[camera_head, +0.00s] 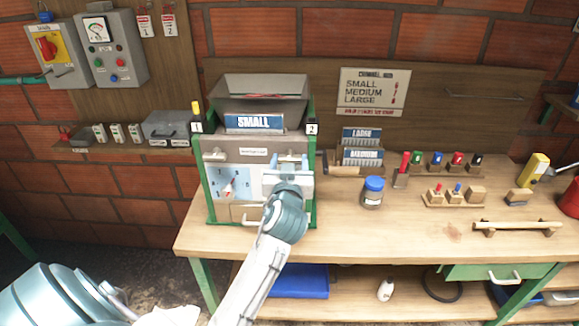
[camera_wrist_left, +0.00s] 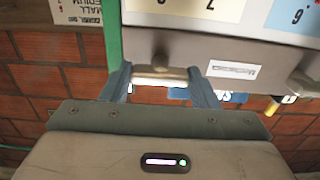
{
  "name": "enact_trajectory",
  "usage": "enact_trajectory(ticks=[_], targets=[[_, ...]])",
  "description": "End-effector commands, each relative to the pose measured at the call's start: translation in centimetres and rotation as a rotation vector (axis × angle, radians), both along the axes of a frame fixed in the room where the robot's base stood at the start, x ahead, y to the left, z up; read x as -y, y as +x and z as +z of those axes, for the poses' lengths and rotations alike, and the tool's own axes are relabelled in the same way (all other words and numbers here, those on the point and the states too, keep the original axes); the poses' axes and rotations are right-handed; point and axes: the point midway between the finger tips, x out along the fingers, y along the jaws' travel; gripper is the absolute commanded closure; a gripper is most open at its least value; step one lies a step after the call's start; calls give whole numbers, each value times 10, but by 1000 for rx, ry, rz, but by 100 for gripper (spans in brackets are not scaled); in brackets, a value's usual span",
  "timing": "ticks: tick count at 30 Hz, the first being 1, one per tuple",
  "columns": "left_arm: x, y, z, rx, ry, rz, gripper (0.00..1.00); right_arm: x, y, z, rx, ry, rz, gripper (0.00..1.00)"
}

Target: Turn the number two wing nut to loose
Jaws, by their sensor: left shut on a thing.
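The pulper is a grey metal box (camera_head: 255,151) with green side frames and a blue SMALL plate (camera_head: 253,122), standing at the left end of the bench. A tag marked 2 (camera_head: 312,128) sits at its upper right, and a tag marked 1 (camera_head: 197,127) at its upper left. My left gripper (camera_head: 289,161) is at the upper right of the box front, below the 2 tag. In the left wrist view its two fingers (camera_wrist_left: 160,82) are shut on the pale metal wing nut (camera_wrist_left: 160,75), across its ends. In the head view my gripper mostly hides this nut. My right gripper is not visible.
The dial plate (camera_head: 228,183) is left of my gripper. LARGE and MEDIUM plates (camera_head: 362,147) stand in a rack right of the box. A blue-lidded jar (camera_head: 373,191) and small wooden holders are on the bench. The bench front (camera_head: 340,235) is clear.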

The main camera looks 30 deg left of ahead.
Motion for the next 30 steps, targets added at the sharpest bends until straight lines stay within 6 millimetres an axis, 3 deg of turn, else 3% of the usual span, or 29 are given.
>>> enact_trajectory(ticks=[5, 6, 9, 20, 30], targets=[[0, 0, 1, -1, 1, 0, 68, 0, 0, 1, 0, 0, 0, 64], [0, 0, 1, -1, 1, 0, 44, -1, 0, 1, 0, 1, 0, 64], [0, 0, 1, -1, 1, 0, 24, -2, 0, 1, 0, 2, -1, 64], [2, -3, -1, 0, -1, -1, 24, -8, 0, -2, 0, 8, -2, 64], [33, -52, -4, 1, -8, -1, 24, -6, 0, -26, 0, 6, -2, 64]])
